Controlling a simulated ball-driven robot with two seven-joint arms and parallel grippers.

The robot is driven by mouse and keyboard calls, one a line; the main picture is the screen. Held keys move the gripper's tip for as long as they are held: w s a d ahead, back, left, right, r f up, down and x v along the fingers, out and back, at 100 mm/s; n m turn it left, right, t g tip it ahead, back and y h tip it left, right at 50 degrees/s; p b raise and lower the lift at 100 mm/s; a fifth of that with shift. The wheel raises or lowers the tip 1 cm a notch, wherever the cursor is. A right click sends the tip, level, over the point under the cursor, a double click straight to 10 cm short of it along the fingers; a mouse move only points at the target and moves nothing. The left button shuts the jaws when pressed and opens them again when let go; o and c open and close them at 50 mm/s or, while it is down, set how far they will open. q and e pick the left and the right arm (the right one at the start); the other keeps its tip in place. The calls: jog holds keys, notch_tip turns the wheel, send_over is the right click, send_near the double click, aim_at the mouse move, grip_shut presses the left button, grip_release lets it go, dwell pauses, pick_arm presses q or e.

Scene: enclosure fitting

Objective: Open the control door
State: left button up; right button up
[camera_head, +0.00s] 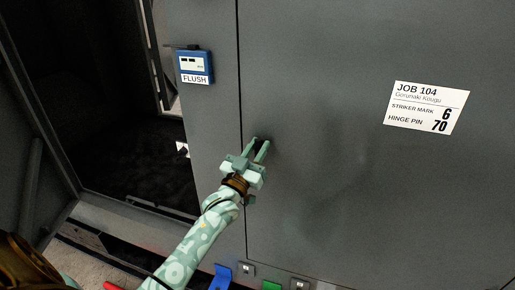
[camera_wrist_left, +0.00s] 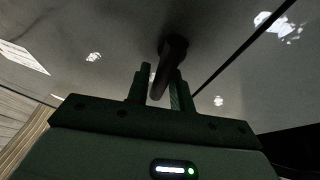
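The large grey door panel (camera_head: 350,200) carries a white label reading JOB 104 and stands upright, with a thin dark seam along its left edge. My left gripper (camera_head: 259,146) is at this panel, just right of the seam. In the left wrist view, a dark handle (camera_wrist_left: 173,52) sticks out from the grey surface. The handle's lower end reaches between the two fingers of my left gripper (camera_wrist_left: 159,88), which stand apart. A gap shows beside the left finger; I cannot tell whether the right finger touches the handle. My right gripper is not in view.
A blue device (camera_head: 194,66) marked FLUSH is on the grey panel left of the seam. Further left is a dark open recess (camera_head: 125,150) with a frame. Small blue (camera_head: 221,277) and green pieces and square tags sit along the bottom edge.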

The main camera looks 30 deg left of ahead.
pick_arm(q)
grip_shut()
